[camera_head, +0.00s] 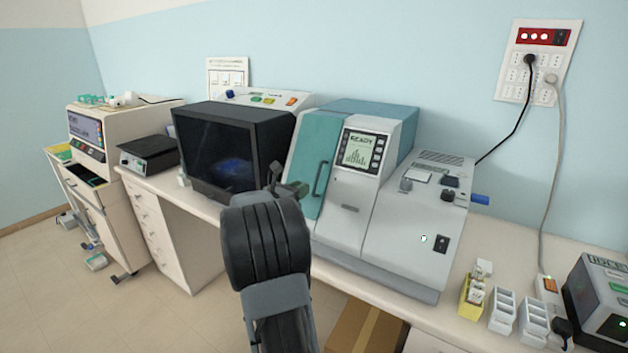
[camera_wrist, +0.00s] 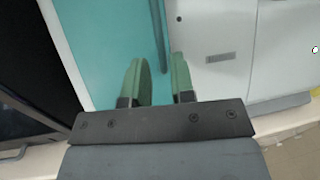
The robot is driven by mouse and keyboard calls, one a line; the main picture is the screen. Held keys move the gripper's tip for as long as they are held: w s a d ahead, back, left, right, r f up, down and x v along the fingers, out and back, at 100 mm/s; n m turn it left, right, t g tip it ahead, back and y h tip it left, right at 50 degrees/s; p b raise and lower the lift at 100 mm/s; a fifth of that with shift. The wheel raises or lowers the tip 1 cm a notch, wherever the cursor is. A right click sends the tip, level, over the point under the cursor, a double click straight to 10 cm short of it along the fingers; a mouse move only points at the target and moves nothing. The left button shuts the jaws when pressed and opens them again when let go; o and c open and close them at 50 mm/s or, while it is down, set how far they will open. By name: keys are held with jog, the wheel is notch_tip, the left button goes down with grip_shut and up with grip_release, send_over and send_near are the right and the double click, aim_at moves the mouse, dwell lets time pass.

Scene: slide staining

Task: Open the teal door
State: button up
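The teal door (camera_head: 308,150) is on the front left of a white and teal bench machine (camera_head: 366,215) and looks closed. Its dark upright bar handle (camera_head: 320,180) runs along the door's right side, beside the screen panel. In the wrist view the teal door (camera_wrist: 105,45) fills the upper left, and the handle (camera_wrist: 160,35) comes down from the top edge. My gripper (camera_wrist: 160,72) is open and empty, with two green fingers apart. The handle's lower end lies in line with the gap between them; I cannot tell how far ahead. In the head view my gripper (camera_head: 288,184) is left of the handle, partly hidden by my wrist.
A black-fronted box (camera_head: 225,155) stands close to the door's left. A yellow holder (camera_head: 471,300) and white racks (camera_head: 518,318) stand on the bench at right. A cardboard box (camera_head: 365,330) is below. Open floor lies at left.

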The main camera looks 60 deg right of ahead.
aim_at(317, 180)
jog(key=d, duration=0.2)
jog(key=d+p, duration=0.1)
jog(key=d, duration=0.2)
jog(key=s+d, duration=0.1)
jog(key=d, duration=0.1)
jog(key=shift+s+d, duration=0.1)
jog(key=shift+d, duration=0.3)
grip_shut()
